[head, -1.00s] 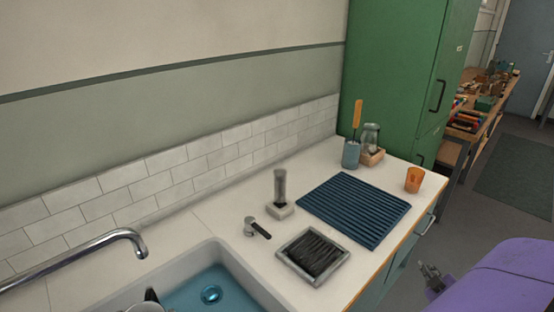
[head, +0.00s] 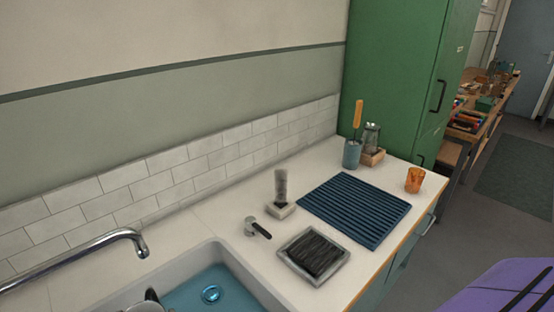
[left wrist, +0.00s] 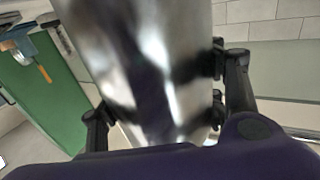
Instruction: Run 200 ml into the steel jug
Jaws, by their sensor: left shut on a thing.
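The steel jug (left wrist: 150,45) fills the middle of the left wrist view as a shiny, curved metal body. My left gripper (left wrist: 160,98) is shut on it, with dark fingers on both sides. In the head view only a small part of a metal vessel, seemingly the jug (head: 148,304), shows at the bottom edge over the sink, below the tap spout (head: 136,241). Its inside and any level marks cannot be read. No water stream shows under the spout. The tap's black lever (head: 259,230) stands on the counter right of the sink. My right gripper is out of view.
The sink (head: 235,260) has a blue bottom and a drain. A green cabinet (head: 395,80) stands behind.

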